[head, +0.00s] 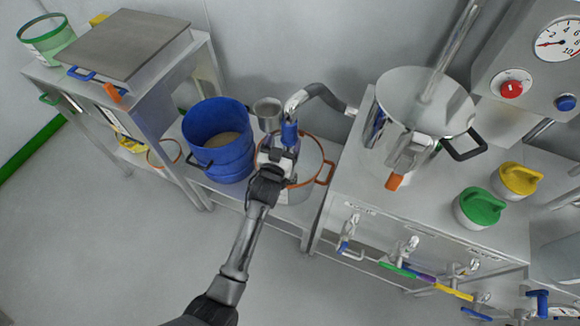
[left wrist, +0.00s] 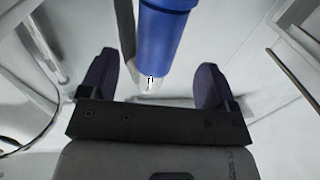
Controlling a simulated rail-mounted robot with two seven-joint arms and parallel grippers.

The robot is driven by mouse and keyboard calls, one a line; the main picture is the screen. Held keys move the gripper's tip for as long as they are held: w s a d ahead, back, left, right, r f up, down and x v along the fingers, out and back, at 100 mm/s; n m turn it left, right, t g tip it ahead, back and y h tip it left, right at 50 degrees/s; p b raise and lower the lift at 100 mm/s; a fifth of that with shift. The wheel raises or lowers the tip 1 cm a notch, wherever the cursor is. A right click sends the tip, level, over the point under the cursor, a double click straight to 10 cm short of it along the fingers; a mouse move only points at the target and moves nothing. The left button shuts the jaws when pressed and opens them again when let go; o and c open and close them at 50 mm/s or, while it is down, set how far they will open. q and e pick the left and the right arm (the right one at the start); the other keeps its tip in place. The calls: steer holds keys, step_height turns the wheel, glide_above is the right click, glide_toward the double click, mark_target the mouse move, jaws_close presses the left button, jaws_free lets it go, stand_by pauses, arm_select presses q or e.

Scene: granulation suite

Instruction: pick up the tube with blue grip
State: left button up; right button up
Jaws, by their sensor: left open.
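The tube with blue grip is a bent grey metal tube (head: 322,92) with a blue sleeve (head: 289,133) at its lower left end. It rises beside the large steel vessel. My left gripper (head: 277,155) is right at the blue sleeve and hides part of its lower end. In the left wrist view the blue sleeve (left wrist: 165,40) comes down from the top, between the two dark fingers of the open gripper (left wrist: 152,75). My right gripper is not in view.
A blue bucket (head: 220,157) stands left of my gripper, and an orange-rimmed pot (head: 307,184) is close under it. A small metal cup (head: 267,112) is just behind. The steel vessel (head: 425,100) and several valves bound the right. Open floor (head: 110,240) lies front left.

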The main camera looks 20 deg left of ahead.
mark_target(287, 134)
arm_select(q)
steer(key=shift+w, duration=0.6)
steer(key=shift+w+f+b, duration=0.1)
steer(key=shift+w+b, duration=0.35)
steer(key=shift+w, duration=0.05)
steer(key=w+b, duration=0.1)
steer(key=w, duration=0.2)
steer(key=shift+w+b, duration=0.1)
steer(key=shift+b, duration=0.25)
steer(key=shift+w+a+r, duration=0.1)
steer(key=shift+w+r, duration=0.1)
steer(key=shift+w, duration=0.4)
steer(key=shift+s, duration=0.1)
jaws_close()
